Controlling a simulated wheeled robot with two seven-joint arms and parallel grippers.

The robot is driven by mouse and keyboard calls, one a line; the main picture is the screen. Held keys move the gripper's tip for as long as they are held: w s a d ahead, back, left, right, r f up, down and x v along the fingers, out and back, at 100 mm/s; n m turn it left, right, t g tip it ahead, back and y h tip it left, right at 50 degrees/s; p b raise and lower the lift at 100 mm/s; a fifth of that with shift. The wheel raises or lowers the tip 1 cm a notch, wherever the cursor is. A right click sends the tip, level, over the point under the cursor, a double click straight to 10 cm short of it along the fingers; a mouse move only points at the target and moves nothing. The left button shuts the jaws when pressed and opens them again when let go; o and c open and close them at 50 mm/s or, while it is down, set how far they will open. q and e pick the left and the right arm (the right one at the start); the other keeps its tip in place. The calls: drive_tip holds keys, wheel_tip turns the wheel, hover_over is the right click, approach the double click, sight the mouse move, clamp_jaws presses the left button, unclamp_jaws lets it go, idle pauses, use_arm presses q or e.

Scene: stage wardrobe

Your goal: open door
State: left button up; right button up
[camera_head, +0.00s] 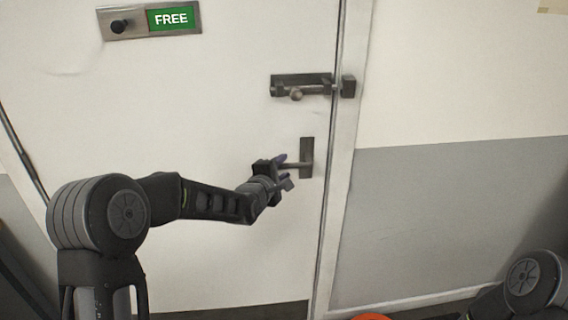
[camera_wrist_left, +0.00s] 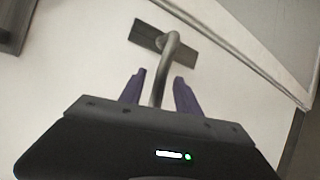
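The white door (camera_head: 220,110) fills the middle of the head view and looks shut in its frame. Its dark lever handle (camera_head: 306,158) sits on a plate near the right edge; it also shows in the left wrist view (camera_wrist_left: 167,55). My left gripper (camera_head: 283,170) is at the lever. In the left wrist view its two purple fingers (camera_wrist_left: 160,77) stand on either side of the lever, with gaps showing, so it is open around it. A slide bolt (camera_head: 302,85) is above the handle; its bar appears to reach the keeper (camera_head: 348,86) on the frame. My right gripper is out of view.
A sign plate reading FREE (camera_head: 173,19) with a dark knob (camera_head: 119,26) is at the door's upper left. A white and grey wall (camera_head: 450,200) lies right of the frame. A bit of something orange (camera_head: 371,316) shows at the bottom edge.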

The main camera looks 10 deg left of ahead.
use_arm(q)
drive_tip(key=shift+x, duration=0.85)
drive_tip(key=shift+c, duration=0.6)
clamp_jaws()
